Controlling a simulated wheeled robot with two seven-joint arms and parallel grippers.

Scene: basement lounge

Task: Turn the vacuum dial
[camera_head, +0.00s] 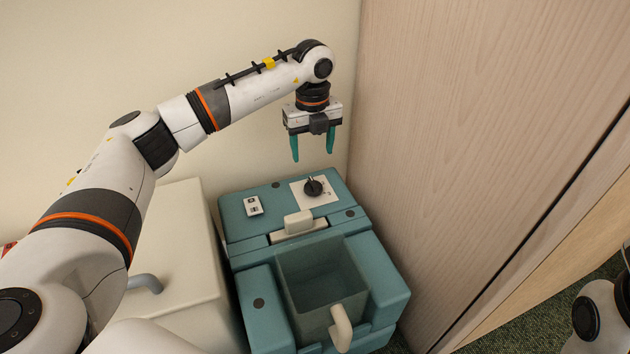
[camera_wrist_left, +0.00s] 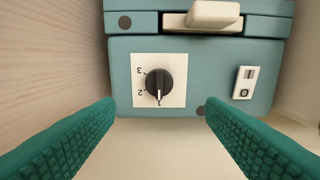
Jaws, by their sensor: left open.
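The vacuum (camera_head: 243,226) is a teal box with a black round dial (camera_head: 313,187) on a white square plate on its top panel. In the left wrist view the dial (camera_wrist_left: 159,84) shows a pale pointer line toward the mark 1, with 2 and 3 also printed on the plate (camera_wrist_left: 141,99). My left gripper (camera_head: 313,158) is open and empty, fingers pointing down above the back of the vacuum, apart from the dial. In the left wrist view its green fingers (camera_wrist_left: 158,135) frame the dial. My right gripper is out of view.
A white rocker switch (camera_head: 253,206) sits left of the dial, and a cream latch (camera_head: 298,222) in front. A clear bin with a cream handle (camera_head: 341,328) fills the vacuum's front. A wooden panel (camera_head: 450,120) stands close right; a cream cabinet (camera_head: 175,240) stands left.

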